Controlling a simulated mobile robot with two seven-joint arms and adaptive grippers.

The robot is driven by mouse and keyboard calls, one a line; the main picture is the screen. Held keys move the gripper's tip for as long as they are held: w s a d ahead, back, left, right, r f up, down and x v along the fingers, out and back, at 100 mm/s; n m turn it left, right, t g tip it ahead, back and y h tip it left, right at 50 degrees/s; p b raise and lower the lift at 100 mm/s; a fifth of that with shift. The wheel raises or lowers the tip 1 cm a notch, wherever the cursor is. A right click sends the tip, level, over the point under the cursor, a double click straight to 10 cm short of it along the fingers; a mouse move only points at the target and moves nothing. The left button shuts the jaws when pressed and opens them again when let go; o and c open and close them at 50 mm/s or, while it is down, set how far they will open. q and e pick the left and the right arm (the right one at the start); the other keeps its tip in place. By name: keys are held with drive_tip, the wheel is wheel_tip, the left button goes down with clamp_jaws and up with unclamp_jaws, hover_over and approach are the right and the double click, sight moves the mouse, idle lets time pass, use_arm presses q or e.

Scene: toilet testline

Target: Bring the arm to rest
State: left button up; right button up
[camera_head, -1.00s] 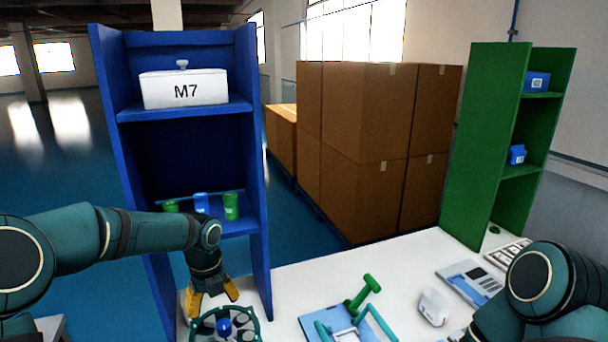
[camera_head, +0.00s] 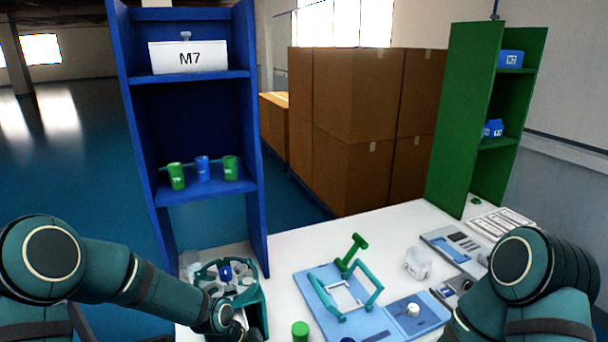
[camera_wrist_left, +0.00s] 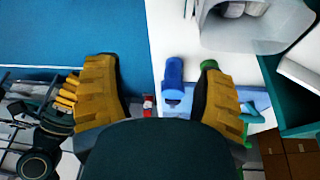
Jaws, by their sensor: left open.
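My left arm (camera_head: 105,272) comes in low from the left in the head view, its wrist in front of the round green rack. Its fingers are hidden at the bottom edge there. In the left wrist view my left gripper (camera_wrist_left: 155,68) is open, with yellow fingers wide apart and nothing held between them. A blue cylinder (camera_wrist_left: 173,80) and a green cylinder (camera_wrist_left: 208,65) show near its right finger; I cannot tell whether that finger touches them. My right arm (camera_head: 525,280) is at the lower right in the head view, with its gripper out of sight.
The white table (camera_head: 300,247) carries the round green rack (camera_head: 256,305), a blue board (camera_head: 375,325) with a teal frame, and a clear container (camera_head: 418,263). A blue shelf (camera_head: 257,170) rises at the left and a green shelf (camera_head: 462,120) at the right.

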use_arm(q)
drive_tip(key=s+d+f+n+t+b, duration=0.1)
drive_tip(key=s+f+n+b, duration=0.3)
drive_tip(key=s+f+n, duration=0.9)
drive_tip(key=f+n, duration=0.1)
drive_tip(key=n, duration=0.3)
drive_tip(key=shift+s+d+f+n+t+b, duration=0.2)
drive_tip(key=shift+n+t+b, duration=0.1)
drive_tip(key=shift+b, duration=0.1)
use_arm(e)
wheel_tip(320, 180, down, 6)
